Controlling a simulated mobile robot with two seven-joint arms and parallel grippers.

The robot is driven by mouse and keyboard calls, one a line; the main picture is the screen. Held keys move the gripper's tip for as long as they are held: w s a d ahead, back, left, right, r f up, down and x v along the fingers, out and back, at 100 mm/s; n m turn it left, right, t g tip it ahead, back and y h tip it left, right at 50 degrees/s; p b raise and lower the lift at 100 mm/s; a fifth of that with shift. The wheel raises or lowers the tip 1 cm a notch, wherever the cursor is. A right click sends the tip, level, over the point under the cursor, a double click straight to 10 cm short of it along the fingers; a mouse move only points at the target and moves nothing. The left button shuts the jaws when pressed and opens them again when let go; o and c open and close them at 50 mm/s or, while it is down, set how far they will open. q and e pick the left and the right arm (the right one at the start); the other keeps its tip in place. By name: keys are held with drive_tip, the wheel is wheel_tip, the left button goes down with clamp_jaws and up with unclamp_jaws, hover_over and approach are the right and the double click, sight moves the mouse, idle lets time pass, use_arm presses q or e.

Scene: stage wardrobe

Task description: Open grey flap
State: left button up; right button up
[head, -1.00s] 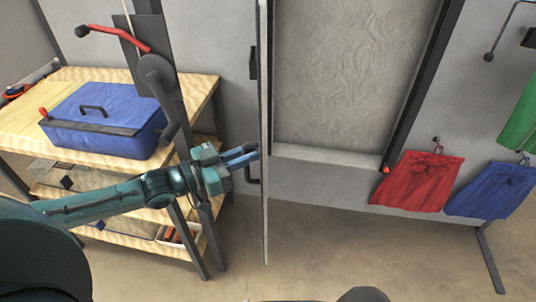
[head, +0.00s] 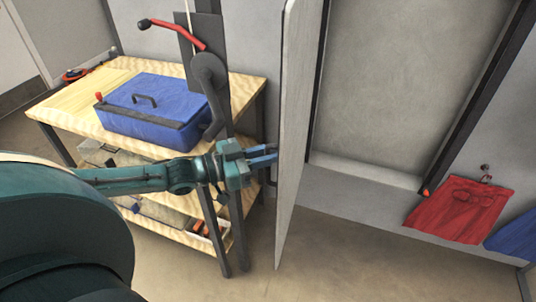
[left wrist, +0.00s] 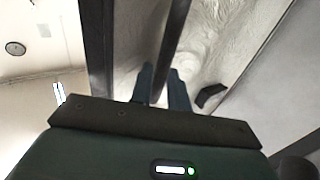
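The grey flap (head: 294,130) is a tall upright panel, seen at a steep angle in the head view, standing out from the wall frame. A dark handle (head: 273,172) shows in part on its left side. My left gripper (head: 272,153) reaches from the left to this handle. In the left wrist view a dark bar (left wrist: 173,40) runs between the two fingers (left wrist: 162,88), which look closed on it. The fingertips' exact contact is partly hidden. My right gripper is in neither view.
A wooden workbench (head: 70,98) with a blue case (head: 155,118) stands left, behind my arm. A dark post with a red-handled lever (head: 172,31) rises beside it. Red cloth (head: 460,208) and blue cloth (head: 515,238) hang at right. The floor before the flap is clear.

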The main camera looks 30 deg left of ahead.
use_arm(q)
drive_tip(key=shift+s+f, duration=0.1)
drive_tip(key=p+v, duration=0.2)
drive_tip(key=v, duration=1.1)
drive_tip(key=shift+p, duration=0.4)
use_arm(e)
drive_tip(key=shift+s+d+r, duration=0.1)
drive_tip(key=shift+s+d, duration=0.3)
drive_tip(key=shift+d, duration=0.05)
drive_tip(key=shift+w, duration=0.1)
